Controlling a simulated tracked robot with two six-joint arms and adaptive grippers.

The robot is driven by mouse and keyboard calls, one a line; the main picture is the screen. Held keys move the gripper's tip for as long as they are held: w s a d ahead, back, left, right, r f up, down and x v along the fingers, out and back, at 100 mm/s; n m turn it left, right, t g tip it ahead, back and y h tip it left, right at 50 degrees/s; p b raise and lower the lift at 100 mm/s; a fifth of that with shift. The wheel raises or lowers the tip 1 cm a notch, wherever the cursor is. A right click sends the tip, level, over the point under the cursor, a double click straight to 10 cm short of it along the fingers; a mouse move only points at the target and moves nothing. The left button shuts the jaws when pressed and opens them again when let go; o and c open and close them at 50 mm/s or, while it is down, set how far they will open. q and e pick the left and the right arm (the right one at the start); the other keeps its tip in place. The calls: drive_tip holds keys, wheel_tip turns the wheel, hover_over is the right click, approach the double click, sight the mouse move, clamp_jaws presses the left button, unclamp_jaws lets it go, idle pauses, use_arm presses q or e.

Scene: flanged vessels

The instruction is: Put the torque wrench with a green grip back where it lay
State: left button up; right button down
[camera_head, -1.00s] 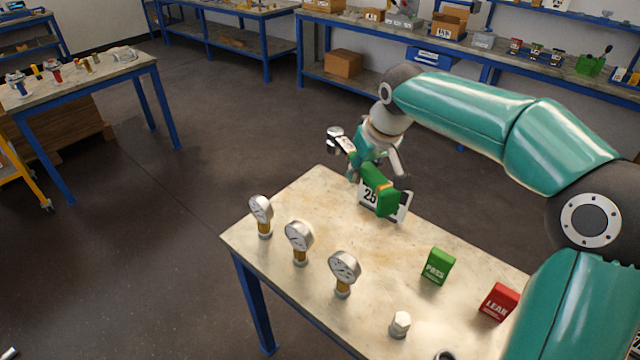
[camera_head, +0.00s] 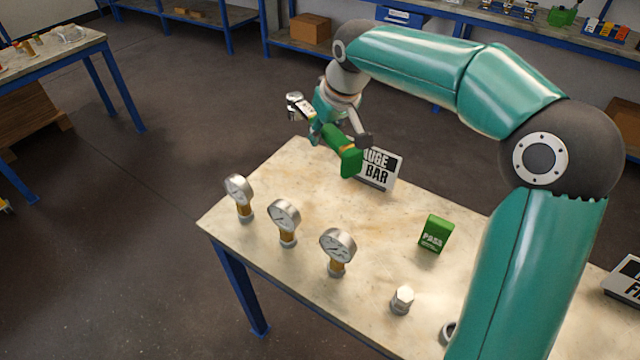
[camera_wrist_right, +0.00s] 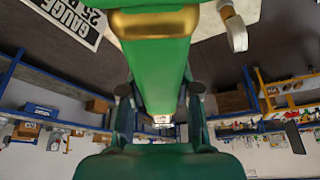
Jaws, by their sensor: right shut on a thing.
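The torque wrench with a green grip (camera_head: 349,161) is held in the air by my right gripper (camera_head: 338,133), over the far edge of the table (camera_head: 290,175). Its silver head (camera_head: 295,101) points up and to the left, beyond the table edge. The right gripper is shut on the wrench. In the right wrist view the green grip (camera_wrist_right: 158,70) with a gold band fills the middle, between the fingers (camera_wrist_right: 160,112). The wrench's end partly covers the gauge sign (camera_head: 384,168). My left gripper is not in view.
Three dial gauges (camera_head: 284,219) stand in a row along the table's left side. A green PASS box (camera_head: 436,233), a hex fitting (camera_head: 402,300) and another sign (camera_head: 624,280) stand nearer or to the right. The table's middle is clear. My right arm hides part of its right side.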

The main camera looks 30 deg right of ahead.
wheel_tip(320, 180, down, 12)
drive_tip(key=b, duration=0.9)
drive_tip(key=shift+f, duration=0.2)
wheel_tip(320, 180, down, 11)
drive_tip(key=b, duration=0.8)
drive_tip(key=shift+f+b, duration=0.45)
drive_tip(key=shift+b, duration=0.15)
drive_tip(key=c, duration=0.8)
unclamp_jaws()
drive_tip(key=shift+o, duration=0.3)
